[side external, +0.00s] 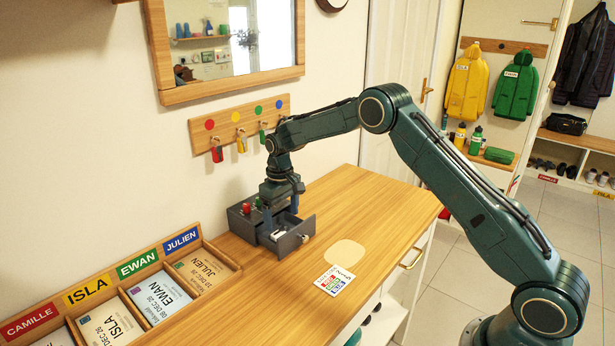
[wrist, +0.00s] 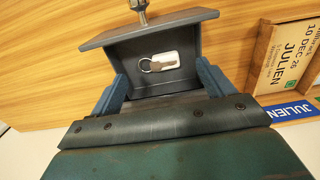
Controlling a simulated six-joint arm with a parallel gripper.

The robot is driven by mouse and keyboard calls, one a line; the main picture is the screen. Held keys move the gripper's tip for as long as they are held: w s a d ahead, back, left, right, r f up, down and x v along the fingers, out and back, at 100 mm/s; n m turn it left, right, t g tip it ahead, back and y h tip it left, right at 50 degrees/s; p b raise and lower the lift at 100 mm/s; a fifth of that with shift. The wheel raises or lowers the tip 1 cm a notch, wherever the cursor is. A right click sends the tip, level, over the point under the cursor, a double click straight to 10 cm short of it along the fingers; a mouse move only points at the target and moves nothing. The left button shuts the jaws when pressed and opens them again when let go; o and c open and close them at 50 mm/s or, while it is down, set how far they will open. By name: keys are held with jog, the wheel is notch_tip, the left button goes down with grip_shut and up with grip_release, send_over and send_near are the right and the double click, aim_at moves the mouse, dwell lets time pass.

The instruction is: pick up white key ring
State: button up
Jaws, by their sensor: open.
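The white key ring (wrist: 165,61), a white tag with a metal ring and a darker piece on it, lies inside the pulled-out drawer (wrist: 108,42) of a small dark grey box. In the side view the white key ring (side external: 279,233) is a small pale patch in the open drawer (side external: 292,240). My gripper (side external: 281,211) points down above the drawer. Its blue fingers are open, with nothing between them. In the wrist view the gripper (wrist: 162,84) has one finger on each side of the drawer, with the key ring ahead between them.
The grey box (side external: 238,222) stands on the wooden top against the wall, with a small red item on it. Hooks with hanging keys (side external: 241,143) are above. Name-labelled trays (side external: 155,290) lie left, a printed card (side external: 334,280) right. The top's right part is clear.

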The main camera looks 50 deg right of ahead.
aim_at(283, 233)
jog(key=shift+f, duration=0.15)
jog(key=shift+s+f, duration=0.15)
jog(key=shift+f, duration=2.35)
jog(key=shift+c, duration=0.4)
jog(key=c, duration=0.8)
jog(key=shift+r, duration=0.1)
notch_tip(283, 233, up, 20)
